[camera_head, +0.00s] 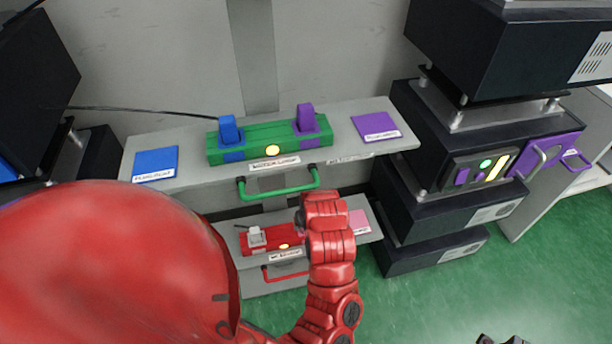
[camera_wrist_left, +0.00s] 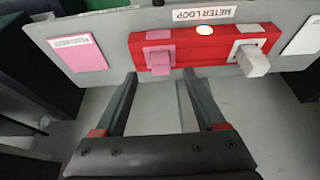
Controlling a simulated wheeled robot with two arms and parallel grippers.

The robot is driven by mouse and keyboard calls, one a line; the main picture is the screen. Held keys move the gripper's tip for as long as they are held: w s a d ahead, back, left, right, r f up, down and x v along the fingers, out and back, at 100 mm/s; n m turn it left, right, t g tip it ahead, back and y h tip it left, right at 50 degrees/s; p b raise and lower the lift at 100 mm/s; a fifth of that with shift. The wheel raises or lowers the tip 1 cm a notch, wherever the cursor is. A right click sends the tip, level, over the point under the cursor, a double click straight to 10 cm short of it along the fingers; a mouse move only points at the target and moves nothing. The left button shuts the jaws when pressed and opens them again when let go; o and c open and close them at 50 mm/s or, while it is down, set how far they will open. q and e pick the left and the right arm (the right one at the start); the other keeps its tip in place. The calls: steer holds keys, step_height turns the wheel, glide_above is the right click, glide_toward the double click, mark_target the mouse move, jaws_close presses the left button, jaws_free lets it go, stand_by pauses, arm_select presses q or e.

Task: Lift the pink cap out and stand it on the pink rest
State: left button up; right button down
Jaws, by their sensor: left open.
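The pink cap (camera_wrist_left: 160,62) sits in the red METER LOOP block (camera_wrist_left: 200,45) in the left wrist view, with a white cap (camera_wrist_left: 254,62) in its other socket. The pink rest (camera_wrist_left: 78,52) is a bare flat pad on the grey shelf; it also shows in the head view (camera_head: 359,220). My left gripper (camera_wrist_left: 160,78) is open and empty, its two fingers apart in front of the block, roughly in line with the pink cap and not around it. In the head view my red arm hides the pink cap and the left gripper's fingers.
Above, a grey shelf holds a green block (camera_head: 268,140) with blue and purple caps, a blue pad (camera_head: 155,164) and a purple pad (camera_head: 376,126). A green handle (camera_head: 280,190) juts over the lower shelf. Dark equipment boxes (camera_head: 430,220) stand right. A dark part shows at the bottom edge.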

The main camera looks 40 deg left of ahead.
arm_select(q)
steer(key=shift+w+a, duration=0.2)
steer(key=b+x, duration=0.1)
steer(key=x, duration=0.4)
steer(key=shift+w+a, duration=0.15)
steer(key=shift+a, duration=0.1)
steer(key=shift+c, duration=0.3)
jaws_close()
